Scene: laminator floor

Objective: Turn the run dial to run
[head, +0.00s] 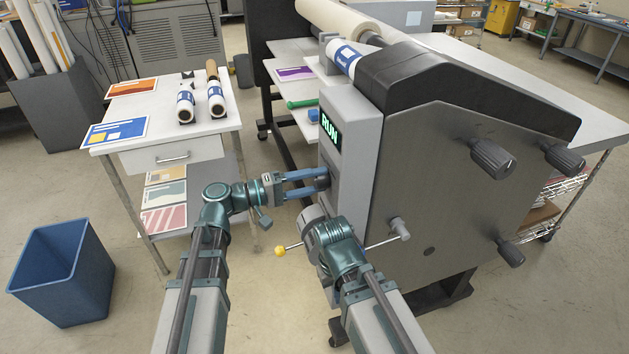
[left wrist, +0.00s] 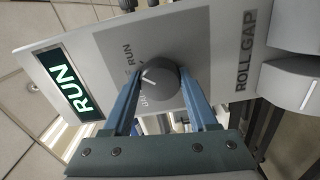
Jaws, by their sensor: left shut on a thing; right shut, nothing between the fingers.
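The run dial (left wrist: 160,79) is a dark grey round knob with a white pointer line, on the panel of the laminator (head: 430,180). The label RUN is printed beside it; other labels around it are partly covered. My left gripper (head: 322,179) is shut on the dial, one blue finger on each side, as the left wrist view also shows. The display (head: 330,132) above is lit with a green RUN and also shows in the left wrist view (left wrist: 69,84). My right gripper (head: 312,218) is below the left one, shut and empty, its fingertips mostly hidden.
Dark knobs (head: 492,158) stick out of the laminator's side. A white side table (head: 195,140) with small rolls stands at the left, and a blue bin (head: 62,270) stands on the floor.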

